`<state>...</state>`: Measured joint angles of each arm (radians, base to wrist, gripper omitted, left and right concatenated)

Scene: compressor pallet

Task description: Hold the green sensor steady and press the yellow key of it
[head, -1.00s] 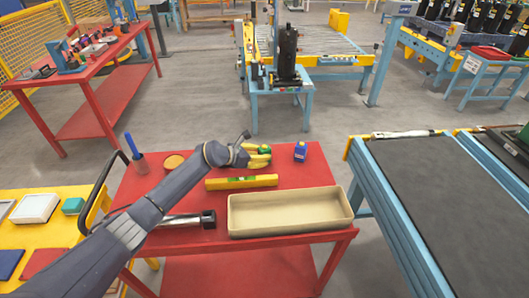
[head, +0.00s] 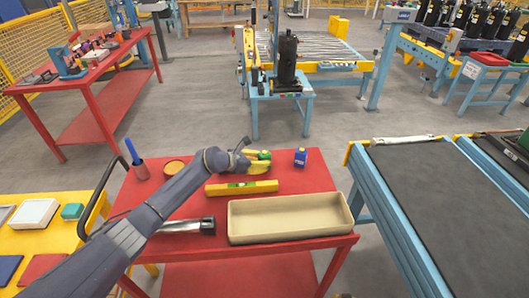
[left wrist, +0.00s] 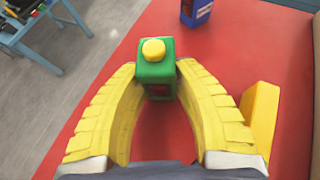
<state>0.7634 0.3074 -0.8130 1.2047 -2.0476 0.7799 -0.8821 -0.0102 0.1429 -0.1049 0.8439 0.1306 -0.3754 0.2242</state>
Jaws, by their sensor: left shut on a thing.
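The green sensor (left wrist: 155,74) stands upright on the red table, with its round yellow key (left wrist: 153,50) on top facing up. My left gripper (left wrist: 155,85) has its yellow fingers closed around the sensor's two sides. In the head view, the left gripper (head: 262,160) reaches in from the left, and the green sensor (head: 264,155) shows small between its fingertips. Nothing touches the yellow key in the left wrist view. My right gripper does not show in either view.
A yellow level (head: 241,187) and a beige tray (head: 290,220) lie in front. A dark-handled tool (head: 190,227) and a blue-handled tool (head: 135,160) are at the left. A conveyor (head: 430,200) stands at the right.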

